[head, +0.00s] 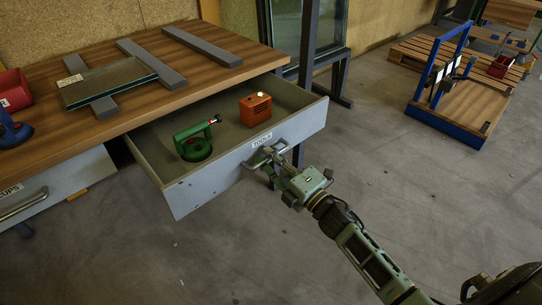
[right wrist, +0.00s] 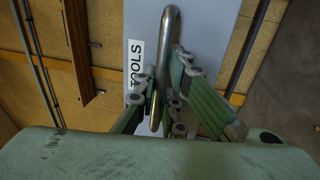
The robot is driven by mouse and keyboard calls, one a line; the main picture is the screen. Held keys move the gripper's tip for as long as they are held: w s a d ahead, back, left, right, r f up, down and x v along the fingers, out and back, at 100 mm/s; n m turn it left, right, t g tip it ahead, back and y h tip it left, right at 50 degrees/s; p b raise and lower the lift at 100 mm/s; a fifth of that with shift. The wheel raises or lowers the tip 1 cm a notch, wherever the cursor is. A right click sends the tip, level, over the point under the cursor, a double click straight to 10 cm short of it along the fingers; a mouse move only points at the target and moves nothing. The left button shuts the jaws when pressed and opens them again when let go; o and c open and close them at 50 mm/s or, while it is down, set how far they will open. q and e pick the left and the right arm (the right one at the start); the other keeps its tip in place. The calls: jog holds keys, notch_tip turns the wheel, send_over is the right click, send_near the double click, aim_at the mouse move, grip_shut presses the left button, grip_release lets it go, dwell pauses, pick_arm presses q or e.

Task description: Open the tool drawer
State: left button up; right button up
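The tool drawer (head: 228,158) is pulled well out from under the wooden bench. Its grey front carries a "TOOLS" label (head: 262,140), also readable in the right wrist view (right wrist: 136,65). My right gripper (head: 276,160) is at the front, its fingers shut around the metal bar handle (right wrist: 168,35), one on each side. My left gripper is in neither view.
A glass pane (head: 107,82) rests on grey strips on the bench top (head: 215,88). Another drawer, labelled "CUPS" (head: 55,185), is at the lower left. A blue-framed cart (head: 450,110) and pallets (head: 410,55) stand at the back right. The floor before the drawer is clear.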

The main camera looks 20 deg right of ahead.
jog(key=shift+o, duration=0.5)
jog(key=shift+s+d, duration=0.1)
jog(key=shift+s, duration=0.05)
jog(key=v, duration=1.1)
jog(key=shift+s, duration=0.35)
jog(key=shift+d+f, duration=0.1)
jog(key=shift+f, duration=0.05)
